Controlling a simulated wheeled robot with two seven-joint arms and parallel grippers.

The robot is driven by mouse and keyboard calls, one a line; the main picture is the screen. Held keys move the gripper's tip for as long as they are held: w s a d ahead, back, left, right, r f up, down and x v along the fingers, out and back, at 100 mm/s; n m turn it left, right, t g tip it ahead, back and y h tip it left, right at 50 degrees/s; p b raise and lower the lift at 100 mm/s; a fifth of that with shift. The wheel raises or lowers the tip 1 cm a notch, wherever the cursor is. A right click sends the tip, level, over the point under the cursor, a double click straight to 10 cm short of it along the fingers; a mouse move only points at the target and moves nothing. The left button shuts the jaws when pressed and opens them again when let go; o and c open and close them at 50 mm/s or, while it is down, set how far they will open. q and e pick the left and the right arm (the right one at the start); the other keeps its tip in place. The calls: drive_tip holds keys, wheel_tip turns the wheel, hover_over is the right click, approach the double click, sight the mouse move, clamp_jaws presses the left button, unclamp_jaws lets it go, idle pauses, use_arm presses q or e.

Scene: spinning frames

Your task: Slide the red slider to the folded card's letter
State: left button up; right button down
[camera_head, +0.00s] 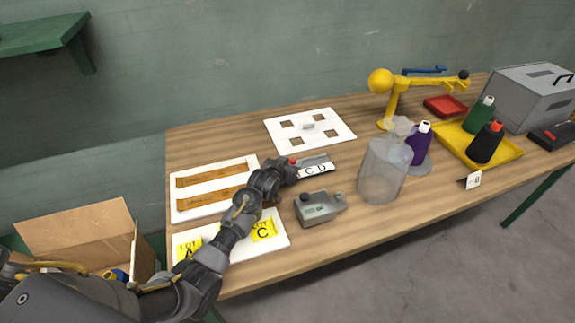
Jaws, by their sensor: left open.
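The red slider (292,161) is a small red knob at the left end of the visible part of a lettered strip (318,167). The letters C and D show on the strip; my left gripper and arm hide its left part. My left gripper (289,168) is open, with its fingertips right at the red slider; I cannot tell whether they touch it. A small white folded card (473,180) stands near the table's front edge at the right; its mark is too small to read surely. My right gripper is not in view.
A grey device (318,208) and a clear jar (383,172) stand right of my arm. Yellow lot cards A (188,247) and C (263,230) lie on a white board. A white plate with square holes (335,123) lies behind the strip.

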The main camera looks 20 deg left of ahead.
use_arm(q)
drive_tip(key=v, duration=1)
drive_tip(key=shift+s+a+r+b, duration=0.1)
drive_tip(key=shift+s+r+b, duration=0.05)
drive_tip(key=shift+s+b, duration=0.15)
